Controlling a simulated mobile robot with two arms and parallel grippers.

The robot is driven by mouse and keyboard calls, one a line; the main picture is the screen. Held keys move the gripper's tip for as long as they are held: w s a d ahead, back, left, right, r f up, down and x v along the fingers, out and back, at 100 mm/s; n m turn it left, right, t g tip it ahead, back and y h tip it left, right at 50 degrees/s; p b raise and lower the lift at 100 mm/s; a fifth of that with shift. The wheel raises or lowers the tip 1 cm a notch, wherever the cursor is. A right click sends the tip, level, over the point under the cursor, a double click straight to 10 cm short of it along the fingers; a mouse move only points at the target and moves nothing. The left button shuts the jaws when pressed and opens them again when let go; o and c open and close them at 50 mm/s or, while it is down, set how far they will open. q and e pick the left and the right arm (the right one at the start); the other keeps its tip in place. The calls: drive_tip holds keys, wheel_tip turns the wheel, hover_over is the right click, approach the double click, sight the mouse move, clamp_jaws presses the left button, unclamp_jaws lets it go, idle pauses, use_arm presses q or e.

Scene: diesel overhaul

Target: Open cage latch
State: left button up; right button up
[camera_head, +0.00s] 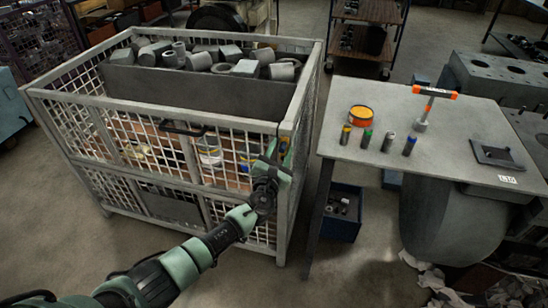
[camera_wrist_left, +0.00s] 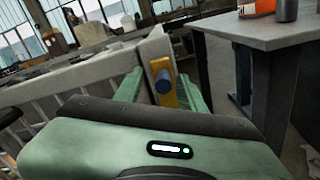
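The wire-mesh cage (camera_head: 120,104) stands at the left of the head view, with a black handle (camera_head: 183,130) on its front. My left gripper (camera_head: 279,148) is at the cage's front right corner post, below the top rim. In the left wrist view, a yellow latch plate (camera_wrist_left: 164,95) with a blue-grey knob (camera_wrist_left: 163,79) is at the corner post. The two green fingers of my left gripper (camera_wrist_left: 163,88) stand apart, one on each side of the latch. Contact with the latch is not clear. The gripper hides the latch in the head view. My right gripper is not in view.
A grey bin (camera_head: 200,88) of metal parts sits in the cage top. A worktable (camera_head: 455,130) stands close to the right, holding an orange tin (camera_head: 361,115), several small cylinders and a T-handled tool (camera_head: 428,105). A blue crate (camera_head: 342,213) is under it. Front floor is open.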

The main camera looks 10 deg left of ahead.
use_arm(q)
drive_tip(key=shift+s+r+p, duration=0.1)
drive_tip(key=shift+s+p, duration=0.2)
drive_tip(key=shift+s, duration=0.15)
drive_tip(key=s+p, duration=0.2)
drive_tip(key=s, duration=0.4)
drive_tip(key=shift+p, duration=0.4)
drive_tip(key=shift+a, duration=0.1)
